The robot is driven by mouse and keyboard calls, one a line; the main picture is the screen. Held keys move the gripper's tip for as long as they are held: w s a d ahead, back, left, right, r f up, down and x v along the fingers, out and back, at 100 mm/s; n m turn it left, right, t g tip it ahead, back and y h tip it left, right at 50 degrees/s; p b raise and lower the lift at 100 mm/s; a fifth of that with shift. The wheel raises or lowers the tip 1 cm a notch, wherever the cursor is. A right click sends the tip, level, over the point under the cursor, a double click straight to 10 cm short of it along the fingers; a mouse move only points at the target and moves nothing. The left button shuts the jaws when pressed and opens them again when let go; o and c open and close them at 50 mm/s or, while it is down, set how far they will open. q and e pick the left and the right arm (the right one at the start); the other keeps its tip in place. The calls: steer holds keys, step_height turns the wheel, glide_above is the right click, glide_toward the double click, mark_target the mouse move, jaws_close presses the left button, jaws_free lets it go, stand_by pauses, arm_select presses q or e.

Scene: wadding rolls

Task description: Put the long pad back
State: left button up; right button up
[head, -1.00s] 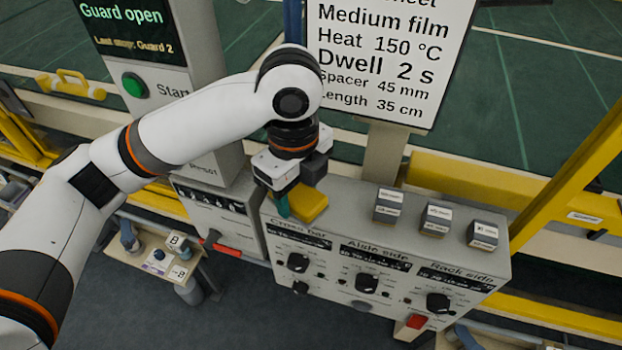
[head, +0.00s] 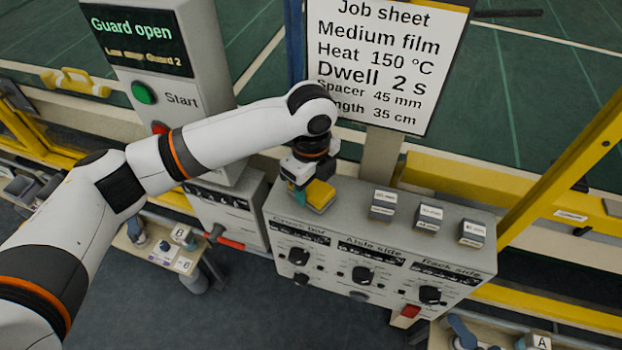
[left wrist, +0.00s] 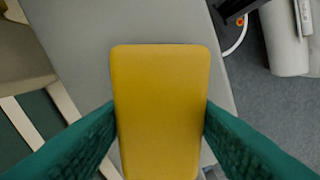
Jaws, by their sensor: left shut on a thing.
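A yellow pad (head: 319,196) is at the left end of the grey control box's top (head: 350,210). My left gripper (head: 301,192) comes down from above, and its teal fingers are shut on the pad. In the left wrist view the pad (left wrist: 161,100) lies between both fingers, its long side pointing away from the camera. I cannot tell whether the pad touches the box top or is just above it. My right gripper is not in view.
Three small labelled blocks (head: 429,216) stand on the right half of the box top. A job sheet sign (head: 385,60) rises behind it, and a Start panel (head: 165,85) stands to the left. Yellow guard rails (head: 565,165) flank the right.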

mark_target(311, 185)
arm_select(q)
steer(key=shift+f, duration=0.15)
steer(key=o, duration=0.9)
steer(key=shift+o, duration=0.2)
step_height(311, 185, up, 12)
steer(key=b, duration=0.3)
